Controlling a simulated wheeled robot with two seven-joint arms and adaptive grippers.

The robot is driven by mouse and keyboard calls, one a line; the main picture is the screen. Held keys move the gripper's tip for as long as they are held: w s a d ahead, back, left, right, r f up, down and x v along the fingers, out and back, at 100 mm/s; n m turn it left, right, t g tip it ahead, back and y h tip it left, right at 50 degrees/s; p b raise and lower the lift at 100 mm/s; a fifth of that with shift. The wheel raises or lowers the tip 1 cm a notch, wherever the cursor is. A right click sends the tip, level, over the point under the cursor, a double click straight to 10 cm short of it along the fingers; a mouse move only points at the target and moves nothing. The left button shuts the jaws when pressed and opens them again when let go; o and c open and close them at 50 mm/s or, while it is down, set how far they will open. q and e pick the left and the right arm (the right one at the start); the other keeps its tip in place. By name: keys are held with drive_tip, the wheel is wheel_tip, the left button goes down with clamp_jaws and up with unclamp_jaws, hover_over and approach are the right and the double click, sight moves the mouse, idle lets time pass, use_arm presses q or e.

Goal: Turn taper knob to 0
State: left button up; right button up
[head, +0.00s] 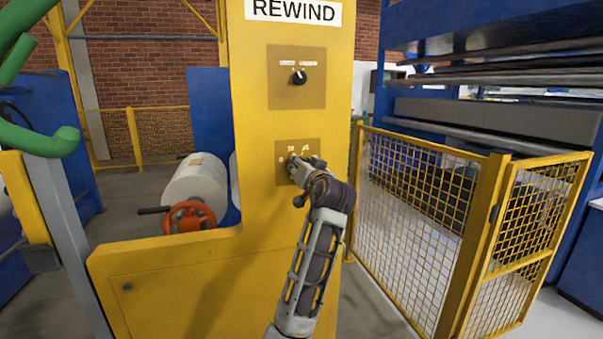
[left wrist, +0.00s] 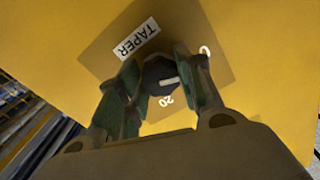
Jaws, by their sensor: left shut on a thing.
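The taper knob (left wrist: 157,72) is dark and round with a white pointer line. It sits on a brownish panel plate (left wrist: 95,55) with a TAPER label (left wrist: 136,38), seen upside down in the left wrist view. The plate carries a 0 mark (left wrist: 205,52) and a 20 mark (left wrist: 166,101). The pointer line points right in that view, between the two marks. My left gripper (head: 294,162) is at the lower plate on the yellow cabinet, its fingers on both sides of the knob, shut on it. The gripper hides the knob in the head view. My right gripper is not in view.
Another black knob (head: 299,77) is on the upper plate, below the REWIND sign (head: 293,10). A white roll (head: 196,181) with an orange handwheel (head: 189,217) stands left of the cabinet (head: 215,275). A yellow mesh fence (head: 420,215) stands at the right.

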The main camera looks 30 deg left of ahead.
use_arm(q)
drive_tip(key=shift+f+n+b, duration=0.3)
drive_tip(key=shift+n, duration=0.2)
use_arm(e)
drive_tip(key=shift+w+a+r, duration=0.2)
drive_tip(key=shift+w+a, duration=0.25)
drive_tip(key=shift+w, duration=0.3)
use_arm(q)
drive_tip(key=o, duration=1)
drive_tip(key=shift+r, duration=0.2)
drive_tip(key=shift+o, duration=0.2)
drive_tip(key=shift+s+d, duration=0.1)
drive_tip(key=shift+d, duration=0.05)
drive_tip(key=v, duration=1.1)
drive_tip(key=shift+s+d, duration=0.2)
drive_tip(key=shift+d, duration=0.15)
